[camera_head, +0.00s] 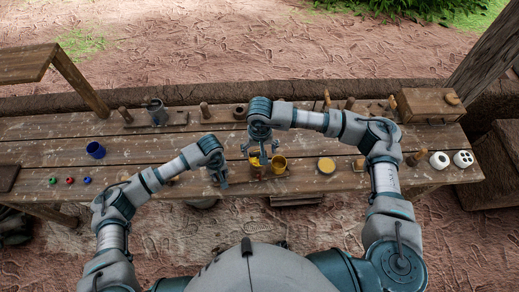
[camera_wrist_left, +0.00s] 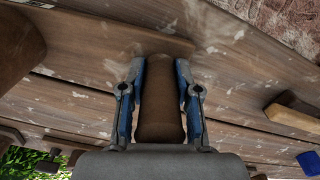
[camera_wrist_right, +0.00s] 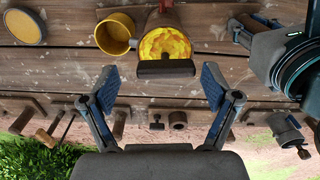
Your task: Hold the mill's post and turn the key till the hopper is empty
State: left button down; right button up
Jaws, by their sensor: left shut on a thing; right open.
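The mill (camera_head: 257,173) stands on the bench near the middle. In the right wrist view its round hopper (camera_wrist_right: 165,42) shows bright yellow contents, and the dark bar-shaped key (camera_wrist_right: 165,69) lies across its near side. My left gripper (camera_head: 222,183) is left of the mill. In the left wrist view it is shut on a thick brown wooden post (camera_wrist_left: 161,105), which sits between both fingers. My right gripper (camera_head: 262,158) is over the mill. In the right wrist view it is open, its fingers (camera_wrist_right: 158,84) on either side of the key with gaps, and nothing is held.
A yellow cup (camera_head: 279,165) stands close right of the mill, and a round yellow-topped dish (camera_head: 326,165) further right. A blue cup (camera_head: 95,150) is at the left.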

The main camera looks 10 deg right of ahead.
jog(key=shift+d+f, duration=0.1)
jog(key=shift+f, duration=0.1)
jog(key=c, duration=1.2)
jog(key=shift+o, duration=0.2)
jog(key=shift+d, duration=0.1)
